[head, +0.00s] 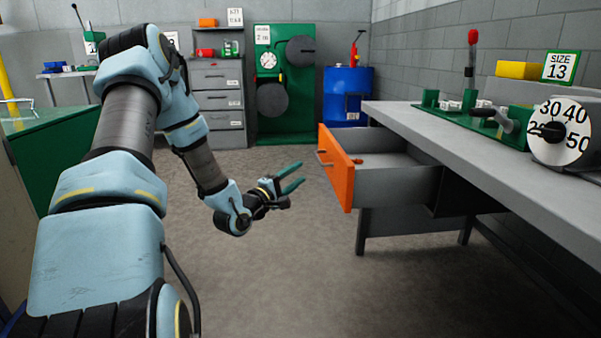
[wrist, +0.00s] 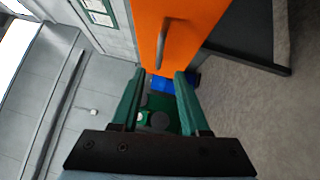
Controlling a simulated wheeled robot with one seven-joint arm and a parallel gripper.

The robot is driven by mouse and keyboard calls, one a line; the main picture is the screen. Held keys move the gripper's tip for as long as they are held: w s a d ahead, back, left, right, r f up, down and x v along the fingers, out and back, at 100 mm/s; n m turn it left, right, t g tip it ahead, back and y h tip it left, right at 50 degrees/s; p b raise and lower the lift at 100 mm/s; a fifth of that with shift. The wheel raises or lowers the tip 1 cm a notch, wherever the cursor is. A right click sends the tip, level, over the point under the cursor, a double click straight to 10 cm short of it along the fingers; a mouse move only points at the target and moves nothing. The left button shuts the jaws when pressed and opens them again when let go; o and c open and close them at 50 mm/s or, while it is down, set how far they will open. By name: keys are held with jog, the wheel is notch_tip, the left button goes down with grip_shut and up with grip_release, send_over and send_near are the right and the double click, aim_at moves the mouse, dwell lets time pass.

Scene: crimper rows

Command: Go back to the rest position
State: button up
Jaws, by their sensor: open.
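My gripper (head: 290,179) has green fingers and is open and empty in the head view, in mid-air to the left of the open drawer. The drawer has an orange front (head: 336,168) with a bar handle (head: 323,158) and is pulled out from under the grey workbench (head: 408,118). A gap shows between the fingertips and the drawer front. In the wrist view my gripper (wrist: 160,78) has its two fingers apart with nothing between them, and the orange front (wrist: 190,22) with its handle (wrist: 164,46) lies beyond the fingertips.
On the workbench stand a dial (head: 561,132), a green fixture (head: 480,123), a yellow block (head: 520,70) and a "SIZE 13" sign (head: 560,66). The middle floor (head: 270,270) is clear.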

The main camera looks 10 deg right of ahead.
jog(key=s+a+f+m+g+y, duration=0.2)
jog(key=a+m+y, duration=0.1)
jog(key=a+y, duration=0.25)
jog(key=s+a+f+m+g+y, duration=0.1)
jog(key=a+f+m+g+y, duration=0.1)
jog(key=a+m+y, duration=0.4)
jog(key=s+a+r+g+y, duration=0.1)
jog(key=s+a+r+g, duration=0.1)
jog(key=s+a, duration=0.35)
jog(key=s+a+r+m+g+y, duration=0.1)
jog(key=s+a+g, duration=0.1)
jog(key=s, duration=0.6)
jog(key=s+a+r+g+y, duration=0.1)
jog(key=s+a+r+g, duration=0.2)
jog(key=s, duration=0.4)
notch_tip(320, 180, up, 24)
jog(key=p, duration=2.6)
jog(key=shift+a+p, duration=0.35)
jog(key=shift+a, duration=0.05)
